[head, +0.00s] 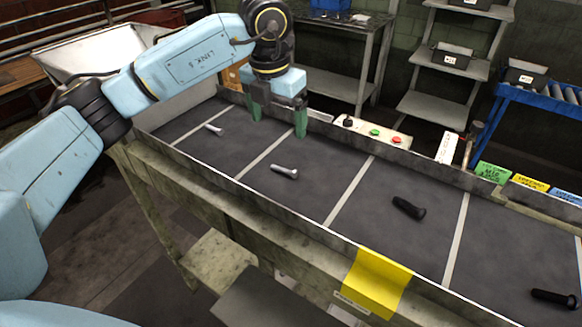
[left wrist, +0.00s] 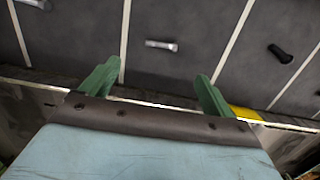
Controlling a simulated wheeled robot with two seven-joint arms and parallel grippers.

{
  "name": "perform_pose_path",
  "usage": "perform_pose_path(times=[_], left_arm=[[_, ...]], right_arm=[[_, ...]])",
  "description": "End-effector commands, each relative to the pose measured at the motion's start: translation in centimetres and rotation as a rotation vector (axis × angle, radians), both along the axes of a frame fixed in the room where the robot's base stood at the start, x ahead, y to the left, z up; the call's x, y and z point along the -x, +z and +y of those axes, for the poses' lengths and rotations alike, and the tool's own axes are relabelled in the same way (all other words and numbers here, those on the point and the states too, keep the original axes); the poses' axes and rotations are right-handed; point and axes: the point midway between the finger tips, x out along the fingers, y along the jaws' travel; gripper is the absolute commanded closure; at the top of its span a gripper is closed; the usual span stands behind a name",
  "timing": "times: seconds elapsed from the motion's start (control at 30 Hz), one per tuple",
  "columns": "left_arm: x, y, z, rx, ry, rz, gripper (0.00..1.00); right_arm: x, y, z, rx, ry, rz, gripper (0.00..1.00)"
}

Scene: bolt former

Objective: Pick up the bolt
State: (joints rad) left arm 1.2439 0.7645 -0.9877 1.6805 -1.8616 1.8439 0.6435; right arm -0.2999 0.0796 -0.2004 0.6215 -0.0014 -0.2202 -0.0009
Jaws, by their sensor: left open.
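My left gripper (head: 278,120) is open and empty, its green fingers pointing down above the far side of the dark sectioned tray (head: 240,140). A silver bolt (head: 284,172) lies flat in the section in front of it, apart from the fingers. In the left wrist view this bolt (left wrist: 161,45) shows beyond the gap between the fingertips (left wrist: 157,72). Another silver bolt (head: 214,128) lies in the section to the left. A black bolt (head: 409,208) lies to the right, with a second black bolt (head: 555,298) at the far right. My right gripper is not in view.
White lines divide the tray, and a raised metal rim edges it. A control box (head: 372,133) with buttons stands behind the far rim. A hammer (head: 472,143) and coloured labels (head: 494,172) are farther right. A yellow patch (head: 376,284) covers part of the near rim.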

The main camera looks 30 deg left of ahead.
Motion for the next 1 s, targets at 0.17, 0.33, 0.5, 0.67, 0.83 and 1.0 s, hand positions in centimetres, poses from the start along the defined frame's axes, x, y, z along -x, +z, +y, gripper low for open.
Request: perform_pose_path(times=[0.17,0.33,0.5,0.67,0.83,1.0], left_arm=[[-0.3,-3.6,-0.1,0.000,-0.001,0.007,0.12],[-0.7,-6.3,-0.2,0.001,0.000,0.004,0.12],[-0.8,-7.4,-0.3,0.004,0.000,0.003,0.12],[-0.7,-9.4,-0.5,0.003,-0.001,0.006,0.12],[-0.9,-11.7,-0.6,0.004,-0.001,0.005,0.12],[-1.1,-12.5,-0.5,0.003,0.000,0.001,0.12]], right_arm=[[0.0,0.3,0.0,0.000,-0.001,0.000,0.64],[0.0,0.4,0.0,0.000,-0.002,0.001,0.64],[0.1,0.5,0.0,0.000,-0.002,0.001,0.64],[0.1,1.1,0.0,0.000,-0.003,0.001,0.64],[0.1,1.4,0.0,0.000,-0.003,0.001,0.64],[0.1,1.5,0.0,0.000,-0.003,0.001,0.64]])
